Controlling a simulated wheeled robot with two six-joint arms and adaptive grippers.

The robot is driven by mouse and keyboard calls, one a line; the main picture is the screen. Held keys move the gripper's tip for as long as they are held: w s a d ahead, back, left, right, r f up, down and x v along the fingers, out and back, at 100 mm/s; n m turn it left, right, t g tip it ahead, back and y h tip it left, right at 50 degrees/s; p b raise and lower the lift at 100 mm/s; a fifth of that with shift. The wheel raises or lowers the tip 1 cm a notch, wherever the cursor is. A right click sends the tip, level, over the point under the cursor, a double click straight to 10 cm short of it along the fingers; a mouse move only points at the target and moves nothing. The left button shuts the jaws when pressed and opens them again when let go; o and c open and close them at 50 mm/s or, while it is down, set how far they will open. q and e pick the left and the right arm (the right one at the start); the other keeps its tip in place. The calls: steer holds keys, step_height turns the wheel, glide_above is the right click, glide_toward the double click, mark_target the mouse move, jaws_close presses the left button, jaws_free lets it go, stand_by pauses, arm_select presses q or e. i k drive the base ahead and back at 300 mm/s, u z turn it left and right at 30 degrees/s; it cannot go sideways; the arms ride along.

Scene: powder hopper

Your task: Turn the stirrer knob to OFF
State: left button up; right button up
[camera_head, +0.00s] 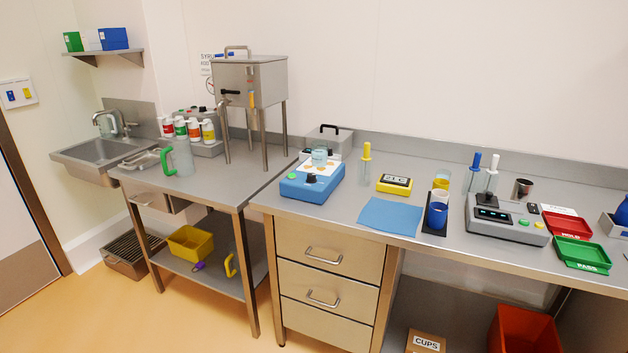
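The stirrer (300,190) is a blue box with a white top on the steel counter, left of the picture's middle. A small clear beaker (319,157) stands on its top. A dark round knob (311,179) shows on its front, with a small green spot beside it. The knob's pointer and markings are too small to read. Neither of my grippers is in view.
The counter (345,200) is bare right of the stirrer, up to a yellow-handled tool (366,165) and a blue mat (391,216). A steel box with a black handle (328,143) stands behind the stirrer. A steel hopper (250,82) stands on legs to the left.

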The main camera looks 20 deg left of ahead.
mark_target(311, 178)
steer(key=u, duration=0.55)
steer(key=k, duration=1.3)
steer(key=u, duration=0.95)
steer(key=i, duration=1.3)
steer(key=z, duration=0.45)
steer(key=i, duration=0.9)
steer(key=z, duration=0.85)
